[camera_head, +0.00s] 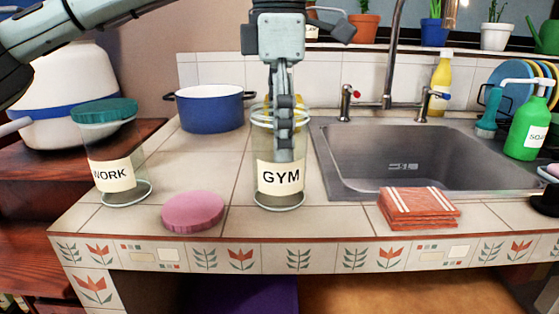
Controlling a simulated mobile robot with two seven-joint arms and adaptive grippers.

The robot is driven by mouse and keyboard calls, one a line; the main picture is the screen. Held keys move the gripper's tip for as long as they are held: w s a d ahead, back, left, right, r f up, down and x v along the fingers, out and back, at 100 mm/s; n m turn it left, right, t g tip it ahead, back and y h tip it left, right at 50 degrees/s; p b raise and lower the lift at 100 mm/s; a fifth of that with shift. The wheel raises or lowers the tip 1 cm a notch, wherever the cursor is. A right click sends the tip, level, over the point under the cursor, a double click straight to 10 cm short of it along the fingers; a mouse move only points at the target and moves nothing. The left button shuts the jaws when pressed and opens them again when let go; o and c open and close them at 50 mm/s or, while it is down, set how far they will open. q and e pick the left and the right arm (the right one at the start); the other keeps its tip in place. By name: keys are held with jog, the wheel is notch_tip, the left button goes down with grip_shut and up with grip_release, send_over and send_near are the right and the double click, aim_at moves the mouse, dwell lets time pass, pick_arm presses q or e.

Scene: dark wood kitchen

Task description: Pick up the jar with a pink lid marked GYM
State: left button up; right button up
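The clear glass jar marked GYM (280,190) stands upright on the tiled counter, its top open. A pink lid (193,211) lies flat on the counter to its left, off the jar. My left gripper (284,155) points straight down at the GYM jar, its fingers overlapping the rim and upper part of the glass. The fingers appear edge-on, one behind the other, so I cannot tell their gap or whether one is inside the jar. My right gripper is out of view.
A WORK jar (113,177) with a green lid (104,111) stands left. A blue pot (210,108) is behind, a sink (424,160) right, and folded orange cloths (418,207) front right. The counter's front edge is close to the jar.

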pick_arm(q)
jog(key=shift+f, duration=0.45)
jog(key=c, duration=1.7)
jog(key=shift+o, duration=0.2)
jog(key=shift+r, duration=0.1)
